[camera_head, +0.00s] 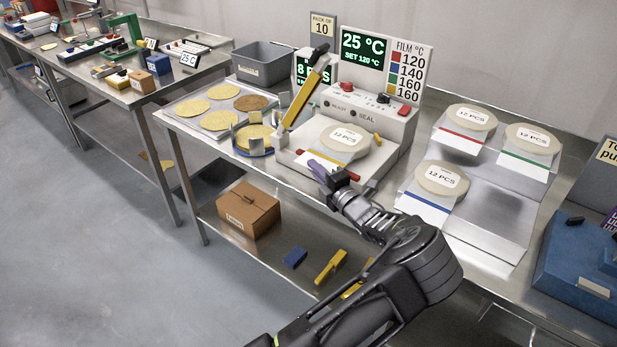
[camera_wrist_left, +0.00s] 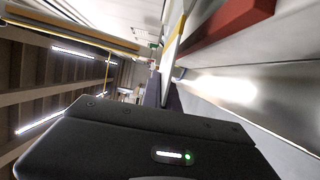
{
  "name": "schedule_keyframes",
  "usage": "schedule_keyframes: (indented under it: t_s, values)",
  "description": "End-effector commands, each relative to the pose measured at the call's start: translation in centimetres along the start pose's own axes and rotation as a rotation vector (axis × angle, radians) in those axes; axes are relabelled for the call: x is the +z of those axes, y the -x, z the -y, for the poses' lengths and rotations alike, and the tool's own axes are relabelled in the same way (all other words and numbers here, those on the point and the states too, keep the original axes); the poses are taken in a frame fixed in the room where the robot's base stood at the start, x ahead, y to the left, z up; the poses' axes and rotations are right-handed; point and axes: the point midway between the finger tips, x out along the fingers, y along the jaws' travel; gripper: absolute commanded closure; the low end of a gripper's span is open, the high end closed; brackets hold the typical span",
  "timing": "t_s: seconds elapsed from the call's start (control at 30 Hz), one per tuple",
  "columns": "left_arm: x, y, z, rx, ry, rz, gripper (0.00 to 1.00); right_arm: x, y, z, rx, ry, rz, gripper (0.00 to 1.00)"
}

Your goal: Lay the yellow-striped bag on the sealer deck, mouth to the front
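A bag with a round disc and a "12 PCS" label (camera_head: 345,138) lies on the deck of the white sealer (camera_head: 395,140), its white flap toward the front. My left gripper (camera_head: 322,172) is at the sealer's front edge, by the flap. In the left wrist view its dark fingers (camera_wrist_left: 163,93) are close together, with a pale, yellow-edged sheet (camera_wrist_left: 172,50) running between them. They look shut on the bag's front edge. My right gripper is not in view.
The sealer's yellow-edged arm (camera_head: 304,95) stands raised at its left. A red bar (camera_head: 341,178) is at its front. A blue round holder with chips (camera_head: 254,140) stands close left. Bags with red, green and blue stripes lie on a metal rack (camera_head: 500,195) at right.

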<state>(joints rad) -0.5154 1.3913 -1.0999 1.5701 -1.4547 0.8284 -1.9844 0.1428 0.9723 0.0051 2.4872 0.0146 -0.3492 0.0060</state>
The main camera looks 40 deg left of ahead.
Motion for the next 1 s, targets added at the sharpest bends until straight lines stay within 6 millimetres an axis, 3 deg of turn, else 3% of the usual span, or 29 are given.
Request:
schedule_keyframes:
  t_s: [0.2,0.4,0.8,1.0]
  values:
    - [2.1,-0.8,0.0,0.002,0.006,0.0,1.0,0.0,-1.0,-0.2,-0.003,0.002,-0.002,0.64]
    - [1.9,-0.8,1.4,0.002,0.001,0.0,1.0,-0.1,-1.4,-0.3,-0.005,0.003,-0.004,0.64]
    - [1.9,-0.7,1.6,0.002,0.002,0.0,1.0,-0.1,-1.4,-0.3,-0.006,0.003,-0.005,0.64]
    - [1.9,-0.7,1.6,0.002,0.001,0.0,0.81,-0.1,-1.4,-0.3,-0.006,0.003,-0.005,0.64]
